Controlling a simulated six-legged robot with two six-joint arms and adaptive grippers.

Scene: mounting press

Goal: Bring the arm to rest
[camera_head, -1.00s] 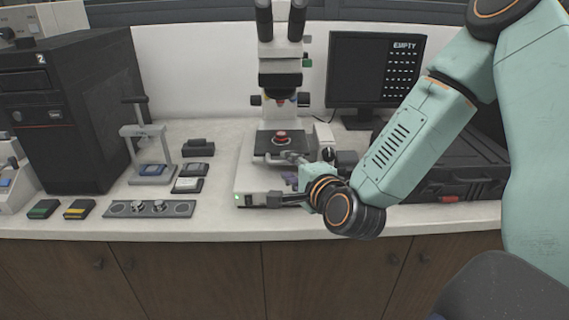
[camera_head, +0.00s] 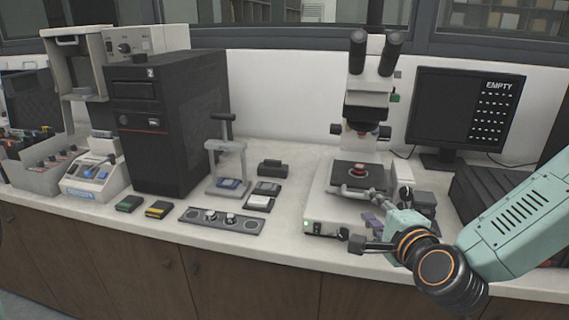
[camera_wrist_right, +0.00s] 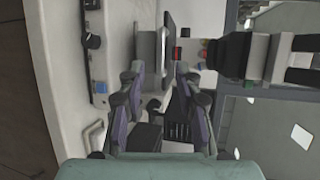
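My right gripper (camera_head: 350,218) is in front of the microscope (camera_head: 372,100), at the front of its white base (camera_head: 320,205). The right gripper also shows in the wrist view (camera_wrist_right: 160,75), with its two fingers spread apart and nothing between them. The upper finger in the head view overlaps the front of the dark stage (camera_head: 345,176); I cannot tell whether it touches. A small red-topped piece (camera_head: 360,169) sits on the stage, apart from the fingers. My left gripper is not in view.
A monitor (camera_head: 462,112) reading EMPTY stands behind on the right, with a black case (camera_head: 490,190) below. Left of the microscope are a small hand press (camera_head: 228,160), a grey strip (camera_head: 222,220), small boxes and a black machine (camera_head: 165,130). Counter between strip and microscope is clear.

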